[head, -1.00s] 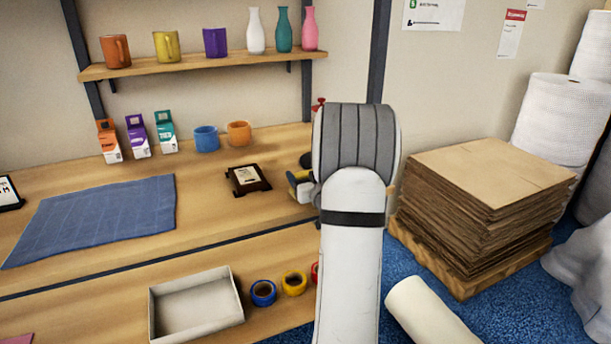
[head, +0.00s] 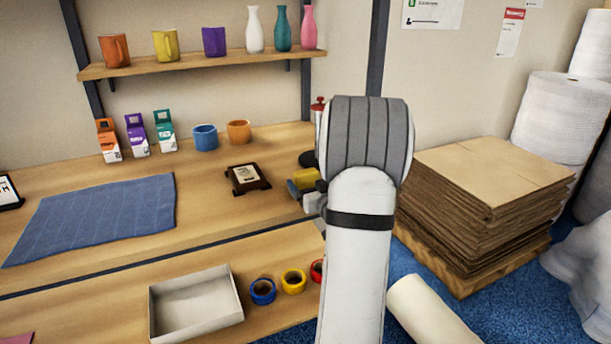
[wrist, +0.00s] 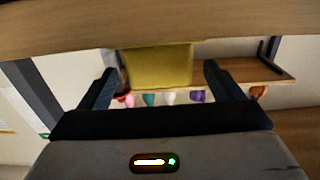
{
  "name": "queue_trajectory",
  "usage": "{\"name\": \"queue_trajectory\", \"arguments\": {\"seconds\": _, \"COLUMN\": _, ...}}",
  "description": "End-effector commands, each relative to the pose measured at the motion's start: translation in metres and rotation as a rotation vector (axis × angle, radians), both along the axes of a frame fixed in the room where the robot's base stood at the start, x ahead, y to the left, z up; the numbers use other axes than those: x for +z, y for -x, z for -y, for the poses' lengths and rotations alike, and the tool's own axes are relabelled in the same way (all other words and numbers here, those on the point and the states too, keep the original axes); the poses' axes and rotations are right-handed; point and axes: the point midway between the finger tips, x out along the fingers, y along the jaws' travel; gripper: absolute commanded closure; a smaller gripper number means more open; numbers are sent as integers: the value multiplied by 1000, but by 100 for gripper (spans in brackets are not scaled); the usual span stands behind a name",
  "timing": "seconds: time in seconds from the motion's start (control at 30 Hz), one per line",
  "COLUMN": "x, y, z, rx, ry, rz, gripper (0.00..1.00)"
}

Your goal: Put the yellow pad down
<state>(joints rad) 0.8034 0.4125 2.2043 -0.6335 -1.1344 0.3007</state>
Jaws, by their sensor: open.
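The yellow pad (wrist: 160,66) is between the two spread fingers of my gripper (wrist: 161,72) in the wrist view, its upper picture edge close to the wooden bench top (wrist: 160,22). That view is upside down. I cannot tell whether a finger touches the pad. In the head view a yellow piece (head: 305,178), likely the pad, shows at the bench's right end beside my arm, with a dark blue-grey part at its left. My arm hides most of the gripper there.
A blue cloth (head: 95,217) lies at left. A white open box (head: 195,305) and tape rolls (head: 263,291) are in front. Cardboard sheets (head: 480,175) are stacked at right.

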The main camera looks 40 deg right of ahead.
Motion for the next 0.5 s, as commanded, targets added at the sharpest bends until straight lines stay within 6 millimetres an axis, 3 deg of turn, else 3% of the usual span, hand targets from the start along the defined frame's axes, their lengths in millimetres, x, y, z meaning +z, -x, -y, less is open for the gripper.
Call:
{"name": "queue_trajectory", "arguments": {"seconds": 0.1, "x": -1, "y": 19, "z": -4, "rx": -3, "ry": 0, "rz": 0, "gripper": 13}}
{"name": "queue_trajectory", "arguments": {"seconds": 0.23, "x": -2, "y": 29, "z": -7, "rx": -1, "ry": -1, "rz": 0, "gripper": 13}}
{"name": "queue_trajectory", "arguments": {"seconds": 0.5, "x": 0, "y": 24, "z": -21, "rx": -11, "ry": 3, "rz": -58, "gripper": 13}}
